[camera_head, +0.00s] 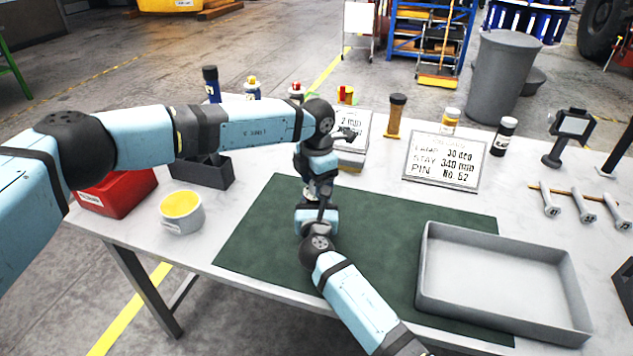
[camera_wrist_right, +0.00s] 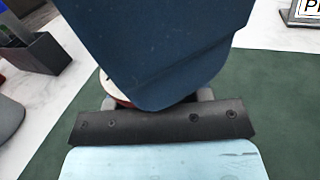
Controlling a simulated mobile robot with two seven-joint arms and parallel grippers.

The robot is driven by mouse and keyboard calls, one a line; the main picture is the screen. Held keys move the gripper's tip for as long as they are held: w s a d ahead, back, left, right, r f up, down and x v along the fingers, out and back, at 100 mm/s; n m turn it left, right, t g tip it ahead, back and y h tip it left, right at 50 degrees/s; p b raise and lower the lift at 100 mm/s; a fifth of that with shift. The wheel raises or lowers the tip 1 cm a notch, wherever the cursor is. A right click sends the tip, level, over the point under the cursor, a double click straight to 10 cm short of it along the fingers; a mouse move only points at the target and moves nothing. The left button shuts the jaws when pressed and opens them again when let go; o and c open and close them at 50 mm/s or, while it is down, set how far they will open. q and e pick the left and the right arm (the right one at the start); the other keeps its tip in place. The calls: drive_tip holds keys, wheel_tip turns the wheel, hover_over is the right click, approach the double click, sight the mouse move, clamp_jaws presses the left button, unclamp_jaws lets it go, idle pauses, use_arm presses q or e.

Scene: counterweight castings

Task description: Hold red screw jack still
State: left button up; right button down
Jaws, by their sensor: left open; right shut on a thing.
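The red screw jack (camera_wrist_right: 122,102) shows only as a red edge under a pale rim in the right wrist view; in the head view the arms hide it. My right gripper (camera_wrist_right: 157,103) is shut on it, with pale fingers showing at both sides. A large dark blue shape (camera_wrist_right: 160,45) covers most of that view; I cannot tell what it is. My left gripper (camera_head: 312,188) is open and points down close above the right hand, over the green mat (camera_head: 265,240). Its fingertips are mostly hidden.
A grey tray (camera_head: 430,270) stands at the mat's right. A red bin (camera_head: 120,200), a dark box (camera_head: 205,175) and a yellow-filled cup (camera_head: 182,225) stand left. Signs (camera_head: 443,160), bottles (camera_head: 503,135) and a small stand (camera_head: 568,140) line the back. The mat's front left is clear.

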use_arm(q)
drive_tip(key=c, duration=0.9)
drive_tip(key=m, duration=0.4)
drive_tip(key=shift+m, duration=0.4)
drive_tip(key=m, duration=1.4)
drive_tip(key=shift+m, duration=0.4)
